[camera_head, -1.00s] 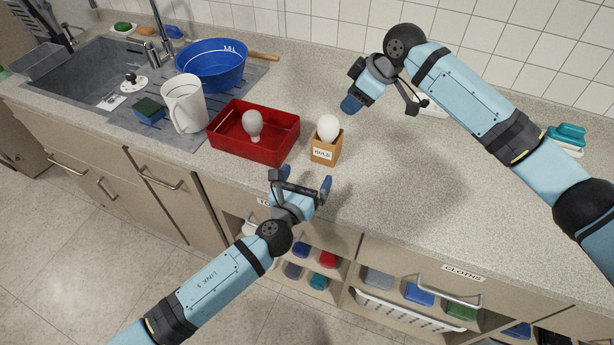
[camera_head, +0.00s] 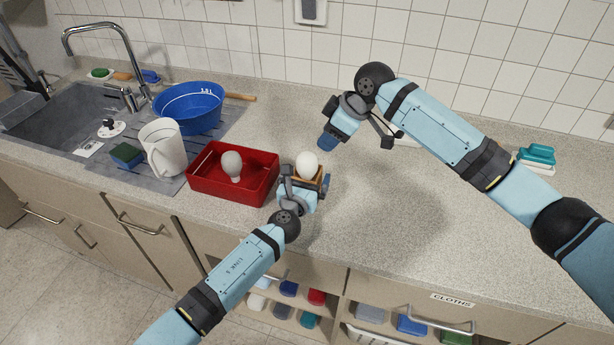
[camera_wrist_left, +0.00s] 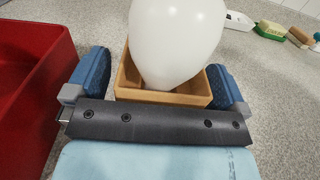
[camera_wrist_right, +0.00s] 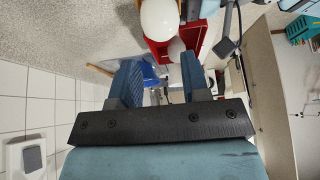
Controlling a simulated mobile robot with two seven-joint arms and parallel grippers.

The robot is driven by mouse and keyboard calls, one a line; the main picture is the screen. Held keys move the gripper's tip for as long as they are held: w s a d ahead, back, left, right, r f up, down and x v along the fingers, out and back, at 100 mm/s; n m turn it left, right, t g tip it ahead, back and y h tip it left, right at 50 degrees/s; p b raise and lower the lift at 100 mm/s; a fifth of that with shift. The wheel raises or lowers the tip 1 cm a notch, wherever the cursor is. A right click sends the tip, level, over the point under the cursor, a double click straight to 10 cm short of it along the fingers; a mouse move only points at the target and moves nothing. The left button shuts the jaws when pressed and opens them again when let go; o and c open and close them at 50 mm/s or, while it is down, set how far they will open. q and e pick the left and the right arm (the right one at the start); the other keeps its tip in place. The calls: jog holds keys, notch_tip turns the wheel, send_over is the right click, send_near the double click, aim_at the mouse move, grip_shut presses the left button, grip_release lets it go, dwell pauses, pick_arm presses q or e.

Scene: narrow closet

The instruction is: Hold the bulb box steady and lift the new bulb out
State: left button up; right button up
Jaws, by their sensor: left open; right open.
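The new white bulb (camera_head: 307,164) stands upright in the small tan bulb box (camera_head: 309,184) on the counter. In the left wrist view the bulb (camera_wrist_left: 175,40) rises from the box (camera_wrist_left: 190,97). My left gripper (camera_head: 305,185) is open, with one blue finger on each side of the box; small gaps seem to show, and contact is unclear. It hides the box's front in the head view. My right gripper (camera_head: 334,135) is open and empty, above and to the right of the bulb. The right wrist view shows the bulb (camera_wrist_right: 160,18) at the top, beyond the fingers.
A red tray (camera_head: 262,181) holding another, greyish bulb (camera_head: 232,165) is close left of the box. A white jug (camera_head: 163,148), blue basin (camera_head: 190,107) and sink (camera_head: 60,120) lie further left.

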aim_at(316, 162)
pick_arm(q)
jog(key=shift+w, duration=0.2)
jog(key=c, duration=1)
pick_arm(e)
jog(key=o, duration=0.6)
jog(key=shift+s+a+f, duration=0.1)
jog(key=shift+f, duration=0.05)
jog(key=shift+o, duration=1.4)
jog(key=f+y, duration=0.1)
jog(key=s+f+y, duration=0.1)
jog(key=s+t+y, duration=0.1)
jog(key=y, duration=0.1)
jog(key=shift+s+d+f, duration=0.2)
jog(key=shift+d+f, duration=0.05)
jog(key=shift+f, duration=0.15)
jog(key=s+d+f+m+t+y, duration=0.1)
jog(key=d+f+m+t+y, duration=0.15)
jog(key=d, duration=0.25)
jog(key=shift+n+t, duration=0.35)
jog(key=shift+t, duration=0.1)
jog(key=x, duration=1.1)
jog(key=shift+w+a+r, duration=0.1)
jog(key=shift+a+r, duration=0.05)
jog(key=shift+a, duration=0.2)
